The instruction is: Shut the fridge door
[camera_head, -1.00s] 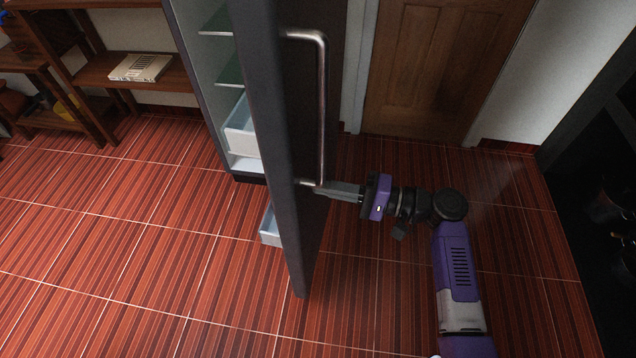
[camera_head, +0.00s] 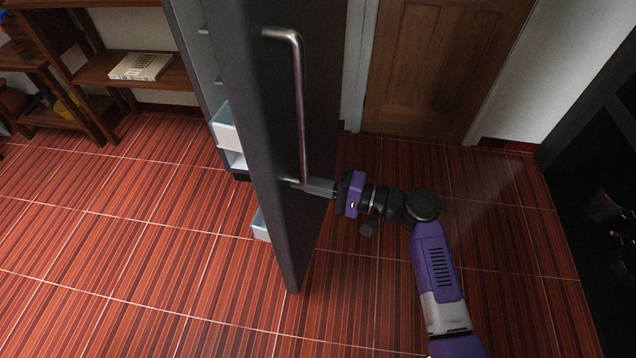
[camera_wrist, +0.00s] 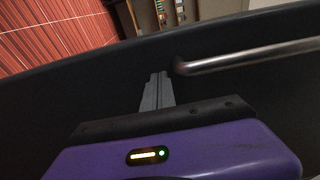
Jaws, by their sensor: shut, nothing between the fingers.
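The dark fridge door (camera_head: 275,130) stands open in the head view, swung out from the fridge body (camera_head: 190,60). A long metal handle (camera_head: 299,110) runs down its outer face. My gripper (camera_head: 305,185) is shut and empty, with its fingertips at the door's outer face by the handle's lower end. In the wrist view the shut fingers (camera_wrist: 157,80) point at the dark door (camera_wrist: 90,85), and the handle (camera_wrist: 250,55) lies just to their right. Whether the fingertips touch the door or the handle cannot be told for sure. The fridge inside is mostly hidden behind the door.
A white drawer (camera_head: 224,128) shows inside the fridge, and a pale bin (camera_head: 261,224) shows at the door's inner side. A wooden shelf (camera_head: 130,72) with a book stands at left. A wooden door (camera_head: 440,70) is behind. The tiled floor left of the fridge door is clear.

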